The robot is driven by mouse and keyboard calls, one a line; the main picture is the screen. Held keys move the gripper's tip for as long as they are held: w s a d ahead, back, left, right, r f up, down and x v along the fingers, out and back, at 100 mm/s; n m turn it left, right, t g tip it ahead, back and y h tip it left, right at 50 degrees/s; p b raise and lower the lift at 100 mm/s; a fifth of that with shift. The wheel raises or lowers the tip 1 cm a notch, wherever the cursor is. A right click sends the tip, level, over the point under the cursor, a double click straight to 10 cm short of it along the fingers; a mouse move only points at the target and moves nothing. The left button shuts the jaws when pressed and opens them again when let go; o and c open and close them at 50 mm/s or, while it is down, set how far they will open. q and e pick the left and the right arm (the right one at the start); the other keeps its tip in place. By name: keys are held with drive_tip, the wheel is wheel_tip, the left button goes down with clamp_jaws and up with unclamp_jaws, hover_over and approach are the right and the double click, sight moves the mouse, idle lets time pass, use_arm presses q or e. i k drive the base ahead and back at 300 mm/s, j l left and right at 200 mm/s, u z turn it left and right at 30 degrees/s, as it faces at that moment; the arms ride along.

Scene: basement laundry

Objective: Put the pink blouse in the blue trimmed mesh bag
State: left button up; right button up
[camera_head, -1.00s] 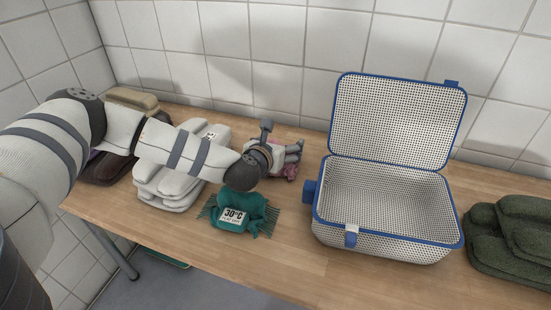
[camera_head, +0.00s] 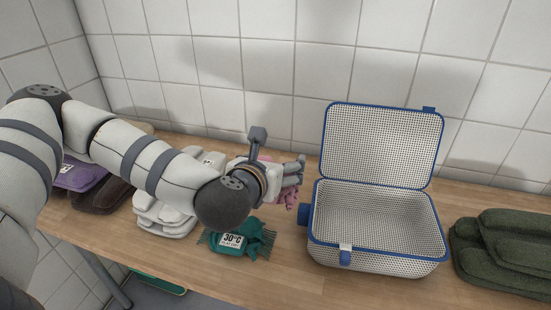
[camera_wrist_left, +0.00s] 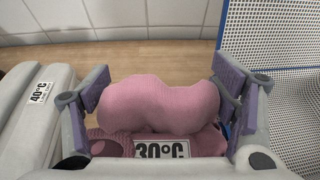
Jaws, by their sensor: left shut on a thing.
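The pink blouse (camera_head: 289,197) is a soft folded bundle with a white 30°C label. It shows large in the left wrist view (camera_wrist_left: 160,104), between the two finger pads. My left gripper (camera_head: 298,170) is shut on it, and the arm and hand hide part of it in the head view. Whether it is clear of the table is hard to tell. The blue trimmed mesh bag (camera_head: 375,262) stands open to the right of the gripper, its lid (camera_head: 382,145) upright at the back. It looks empty. My right gripper is not in view.
A teal knitted item (camera_head: 229,241) with a 30°C label lies in front of the gripper. White folded laundry (camera_head: 163,219), purple (camera_head: 80,176) and brown items are at the left. Dark green folded laundry (camera_head: 505,250) is right of the bag. A tiled wall stands behind.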

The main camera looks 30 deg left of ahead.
sight(341, 235)
drive_tip(key=i+l+u, duration=0.15)
drive_tip(key=l+u, duration=0.15)
drive_tip(key=l, duration=0.4)
drive_tip(key=i+l+u, duration=0.1)
drive_tip(key=l+u, duration=0.2)
drive_tip(key=l, duration=0.45)
